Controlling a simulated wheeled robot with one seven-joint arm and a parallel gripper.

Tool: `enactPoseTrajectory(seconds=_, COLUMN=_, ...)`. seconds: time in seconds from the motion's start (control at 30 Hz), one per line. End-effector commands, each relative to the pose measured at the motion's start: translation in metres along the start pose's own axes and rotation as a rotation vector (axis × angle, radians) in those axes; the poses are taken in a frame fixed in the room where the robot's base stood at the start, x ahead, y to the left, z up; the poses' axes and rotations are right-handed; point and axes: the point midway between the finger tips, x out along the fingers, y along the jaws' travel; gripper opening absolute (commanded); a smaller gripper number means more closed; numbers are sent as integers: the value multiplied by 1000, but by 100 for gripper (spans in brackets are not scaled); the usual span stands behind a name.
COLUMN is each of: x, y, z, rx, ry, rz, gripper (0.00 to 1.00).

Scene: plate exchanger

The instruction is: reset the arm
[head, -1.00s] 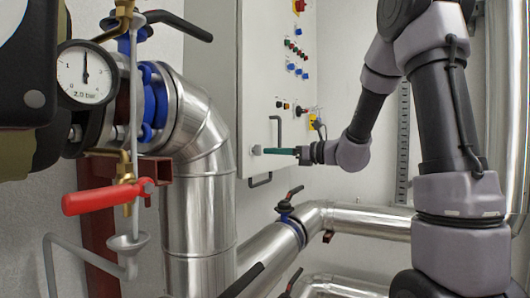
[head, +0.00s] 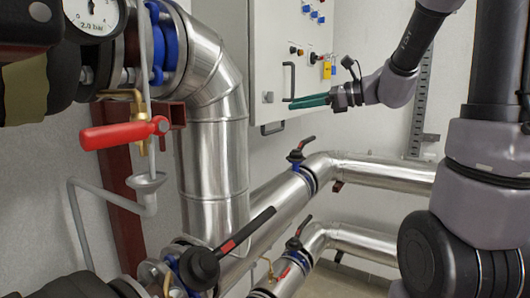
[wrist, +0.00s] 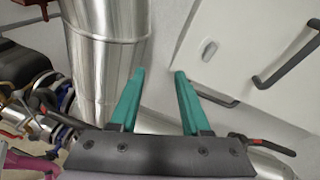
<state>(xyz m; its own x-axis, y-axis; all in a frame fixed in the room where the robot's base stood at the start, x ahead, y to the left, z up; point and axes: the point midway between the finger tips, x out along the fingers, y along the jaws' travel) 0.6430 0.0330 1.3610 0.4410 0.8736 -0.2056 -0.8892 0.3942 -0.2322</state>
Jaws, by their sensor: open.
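My gripper (head: 308,102) is at the end of my arm, right of centre in the head view, in front of the lower part of the grey control cabinet (head: 262,60). Its green fingers point left. In the wrist view my gripper (wrist: 157,75) shows two green fingers spread apart with nothing between them. A silver vertical pipe (wrist: 105,50) lies beyond and to the left of the fingers there, and the cabinet's pale surface (wrist: 235,40) is to the right.
A red-handled valve (head: 125,133) and a pressure gauge (head: 95,15) are at the left. Silver pipes (head: 385,172) with black-handled valves (head: 296,157) run below my gripper. The cabinet has a dark handle (head: 289,80). Bare wall shows between cabinet and pipes.

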Motion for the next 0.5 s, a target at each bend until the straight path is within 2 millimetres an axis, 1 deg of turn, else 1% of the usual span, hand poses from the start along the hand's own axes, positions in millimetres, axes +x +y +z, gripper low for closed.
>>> enactPoseTrajectory(seconds=0.03, x=-4, y=28, z=5, rx=-129, ry=71, rz=64, gripper=47)
enactPoseTrajectory(seconds=0.1, x=-15, y=64, z=0, rx=-322, ry=188, rz=157, gripper=47)
enactPoseTrajectory(seconds=0.17, x=-28, y=88, z=-8, rx=-495, ry=289, rz=230, gripper=47)
enactPoseTrajectory(seconds=0.2, x=-38, y=102, z=-13, rx=-612, ry=354, rz=277, gripper=47)
enactPoseTrajectory(seconds=0.27, x=-56, y=117, z=-22, rx=-791, ry=455, rz=342, gripper=47)
enactPoseTrajectory(seconds=0.3, x=-68, y=124, z=-27, rx=-908, ry=520, rz=382, gripper=47)
enactPoseTrajectory(seconds=0.33, x=-77, y=128, z=-30, rx=-994, ry=568, rz=410, gripper=47)
enactPoseTrajectory(seconds=0.4, x=-98, y=132, z=-36, rx=-1178, ry=671, rz=465, gripper=47)
enactPoseTrajectory(seconds=0.5, x=-123, y=132, z=-38, rx=-1392, ry=793, rz=526, gripper=47)
